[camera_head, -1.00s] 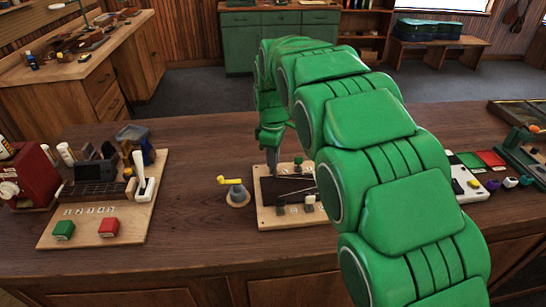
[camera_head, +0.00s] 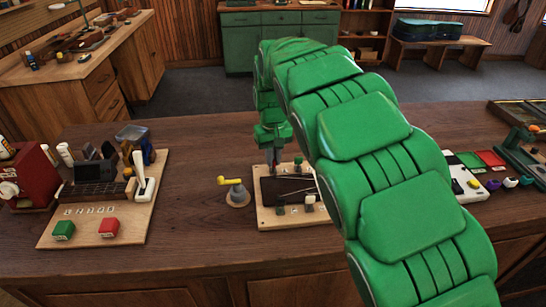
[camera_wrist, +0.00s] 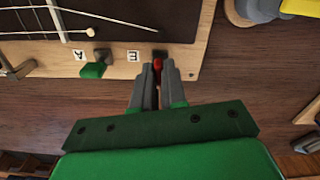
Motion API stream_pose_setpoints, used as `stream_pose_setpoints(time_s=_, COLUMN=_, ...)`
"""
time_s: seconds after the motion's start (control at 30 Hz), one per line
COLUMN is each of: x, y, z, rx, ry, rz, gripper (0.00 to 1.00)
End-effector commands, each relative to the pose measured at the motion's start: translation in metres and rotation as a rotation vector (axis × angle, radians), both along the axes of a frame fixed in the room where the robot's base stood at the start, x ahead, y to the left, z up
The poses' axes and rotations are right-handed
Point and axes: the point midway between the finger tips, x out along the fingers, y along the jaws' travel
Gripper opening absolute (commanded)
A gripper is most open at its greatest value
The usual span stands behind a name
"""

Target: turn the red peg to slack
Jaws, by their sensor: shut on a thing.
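The red peg (camera_wrist: 157,64) sits at the edge of a pale wooden board (camera_wrist: 190,55), beside a white tile marked E. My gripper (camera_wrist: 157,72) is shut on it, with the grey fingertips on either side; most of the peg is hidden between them. In the head view my gripper (camera_head: 272,156) reaches down at the far left corner of the board (camera_head: 265,215). A green peg (camera_wrist: 93,70) stands beside it along the same edge, near a tile marked A. Strings run over the board's dark panel (camera_wrist: 60,22).
A yellow-handled crank (camera_head: 232,188) stands close left of the board. A wooden tray (camera_head: 70,235) with red and green blocks lies further left. A white box (camera_head: 468,183) is to the right. Bare tabletop lies behind the board.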

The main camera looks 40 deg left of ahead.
Motion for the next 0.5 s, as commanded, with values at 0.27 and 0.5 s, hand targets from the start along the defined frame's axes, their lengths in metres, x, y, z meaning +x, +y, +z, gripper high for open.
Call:
stream_pose_setpoints(time_s=0.27, x=0.0006, y=-0.0007, z=0.0007, rx=-0.001, ry=-0.001, rz=-0.242, gripper=0.00)
stream_pose_setpoints(time_s=0.5, x=-0.0001, y=-0.0001, z=0.0008, rx=0.000, ry=0.000, rz=-0.397, gripper=0.00)
